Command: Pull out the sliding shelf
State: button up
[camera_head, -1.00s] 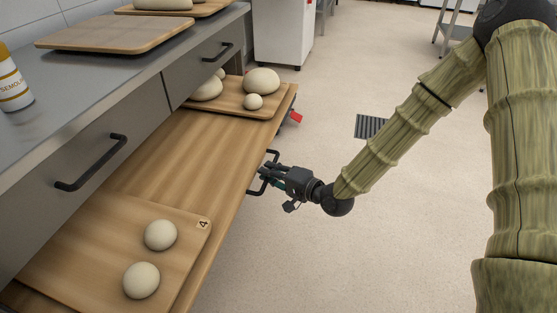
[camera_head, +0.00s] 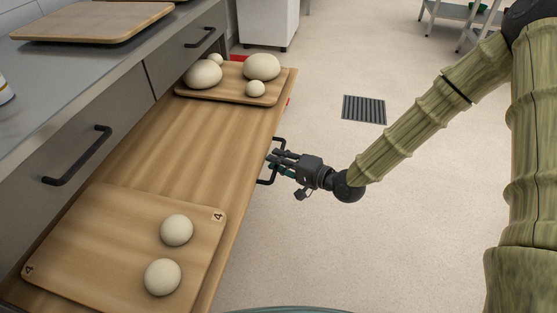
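The sliding shelf (camera_head: 172,155) is a long wooden board beneath the grey counter drawers. It stands well out from the cabinet front. Its black bar handle (camera_head: 267,181) is on the outer front edge, at the picture's middle. My gripper (camera_head: 276,161) is at the handle, with its fingers closed around the bar; the exact finger contact is small and partly hidden.
A board marked 4 (camera_head: 110,235) with two dough balls lies on the shelf's near end. Another board (camera_head: 222,95) with several dough pieces lies at its far end. Black-handled drawers (camera_head: 55,165) are above. The floor (camera_head: 330,230) to the right is clear around a drain grate (camera_head: 364,109).

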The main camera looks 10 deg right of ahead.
jog(key=shift+o, duration=0.7)
jog(key=shift+s, duration=0.1)
jog(key=v, duration=1.2)
